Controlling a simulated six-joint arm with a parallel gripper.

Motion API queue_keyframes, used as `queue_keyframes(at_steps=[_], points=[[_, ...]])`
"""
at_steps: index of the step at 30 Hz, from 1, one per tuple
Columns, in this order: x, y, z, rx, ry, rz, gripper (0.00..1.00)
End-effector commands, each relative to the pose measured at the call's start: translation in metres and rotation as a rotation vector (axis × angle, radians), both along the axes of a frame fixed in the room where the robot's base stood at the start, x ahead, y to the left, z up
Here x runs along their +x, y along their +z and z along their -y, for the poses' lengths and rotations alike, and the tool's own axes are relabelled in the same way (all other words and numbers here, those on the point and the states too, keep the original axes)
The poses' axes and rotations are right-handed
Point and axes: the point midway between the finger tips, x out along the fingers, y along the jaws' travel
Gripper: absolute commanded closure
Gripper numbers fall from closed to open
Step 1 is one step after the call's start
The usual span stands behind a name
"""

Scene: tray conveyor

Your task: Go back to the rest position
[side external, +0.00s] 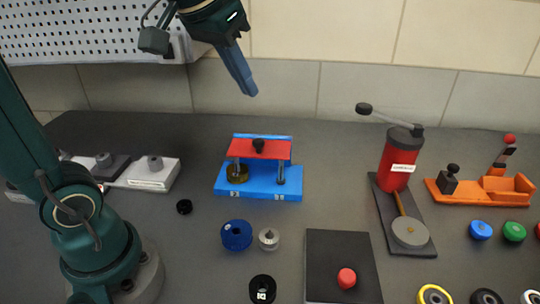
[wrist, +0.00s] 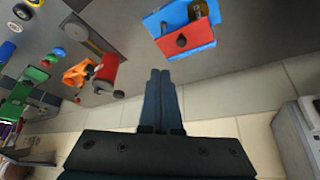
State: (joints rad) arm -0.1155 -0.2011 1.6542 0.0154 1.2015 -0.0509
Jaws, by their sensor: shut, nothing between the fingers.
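My gripper (side external: 246,84) is raised high above the back of the bench, near the tiled wall, with its fingers together and nothing held. In the wrist view my gripper (wrist: 160,78) shows its two fingers side by side, pointing up the picture. Beyond and below the fingertips stands a blue fixture (side external: 259,193) with a red top plate (side external: 275,149) and a black knob. The fixture also shows in the wrist view (wrist: 165,20). The fingers are clear of it.
A red press (side external: 396,160) with a lever stands to the right, beside an orange toggle clamp (side external: 480,190). A black plate (side external: 330,240) bears a red knob. Several loose round parts, such as a blue one (side external: 236,235), lie in front. A perforated panel (side external: 80,30) hangs at upper left.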

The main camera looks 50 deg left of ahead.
Motion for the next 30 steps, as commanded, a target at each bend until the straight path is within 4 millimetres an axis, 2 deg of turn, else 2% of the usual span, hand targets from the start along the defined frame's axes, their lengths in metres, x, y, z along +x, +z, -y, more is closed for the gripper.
queue_keyframes(at_steps=[1, 6, 12, 15, 19, 30], points=[[-0.017, -0.004, 0.007, 0.001, -0.024, 0.013, 1.0], [-0.063, -0.031, 0.024, 0.005, -0.092, 0.034, 1.0], [-0.101, -0.074, 0.033, 0.006, -0.146, 0.028, 1.0], [-0.11, -0.091, 0.034, 0.005, -0.155, 0.013, 1.0], [-0.115, -0.103, 0.034, 0.006, -0.16, -0.009, 1.0], [-0.114, -0.103, 0.034, 0.006, -0.161, -0.007, 1.0]])
